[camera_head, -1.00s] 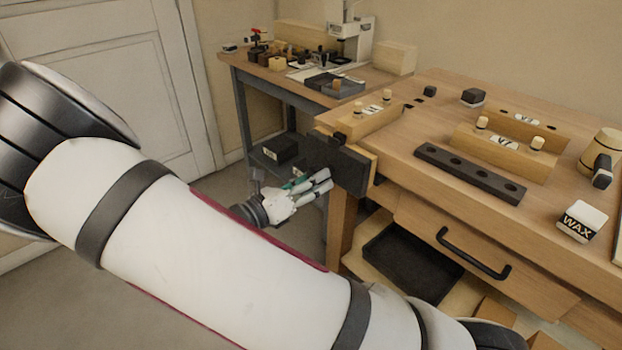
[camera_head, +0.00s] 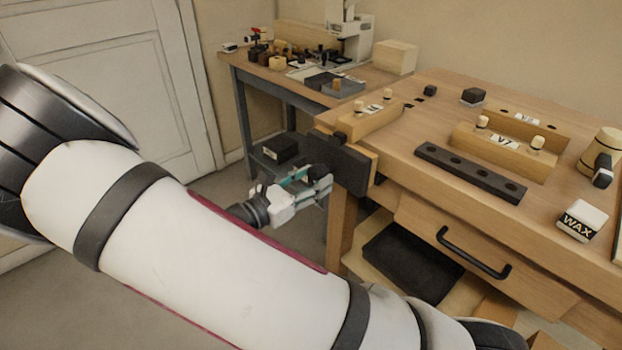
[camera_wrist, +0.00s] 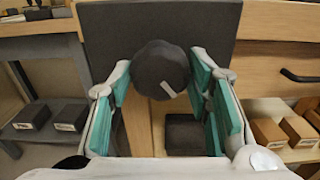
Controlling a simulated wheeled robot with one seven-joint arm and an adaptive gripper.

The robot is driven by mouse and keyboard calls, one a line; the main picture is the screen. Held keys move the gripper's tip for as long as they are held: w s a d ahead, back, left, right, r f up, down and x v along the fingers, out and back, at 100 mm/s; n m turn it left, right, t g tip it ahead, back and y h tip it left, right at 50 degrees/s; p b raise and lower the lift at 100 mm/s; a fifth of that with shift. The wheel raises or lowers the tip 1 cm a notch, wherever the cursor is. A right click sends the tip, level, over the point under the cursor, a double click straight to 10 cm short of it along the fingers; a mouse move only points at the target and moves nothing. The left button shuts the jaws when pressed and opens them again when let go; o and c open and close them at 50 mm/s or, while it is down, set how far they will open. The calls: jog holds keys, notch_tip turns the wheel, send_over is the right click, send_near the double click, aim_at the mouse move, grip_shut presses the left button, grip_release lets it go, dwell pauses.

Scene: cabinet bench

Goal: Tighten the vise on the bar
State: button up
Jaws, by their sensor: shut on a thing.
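The vise (camera_head: 343,166) has a dark flat jaw plate on the left end of the bench; the plate also fills the top of the wrist view (camera_wrist: 105,40). Its dark round knob (camera_wrist: 160,68), with a small white mark near its lower edge, sticks out towards me. My gripper (camera_head: 308,184) is shut on this knob, with teal-padded fingers on its left and right in the wrist view (camera_wrist: 162,84). A small dark piece, perhaps the bar (camera_head: 340,137), shows at the top of the vise; its grip there cannot be made out.
The bench (camera_head: 410,150) carries a dark strip with holes (camera_head: 470,172), wooden blocks and a WAX box (camera_head: 581,221). A drawer with a black handle (camera_head: 472,254) and a dark tray (camera_head: 412,258) lie below. A second table (camera_head: 300,85) stands behind. Floor left of the vise is clear.

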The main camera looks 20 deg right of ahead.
jog(key=shift+m, duration=0.8)
jog(key=m, duration=0.3)
jog(key=shift+b, duration=0.3)
jog(key=shift+d+m+b, duration=0.1)
jog(key=shift+m+b, duration=0.3)
jog(key=shift+m, duration=1.4)
jog(key=o, duration=1)
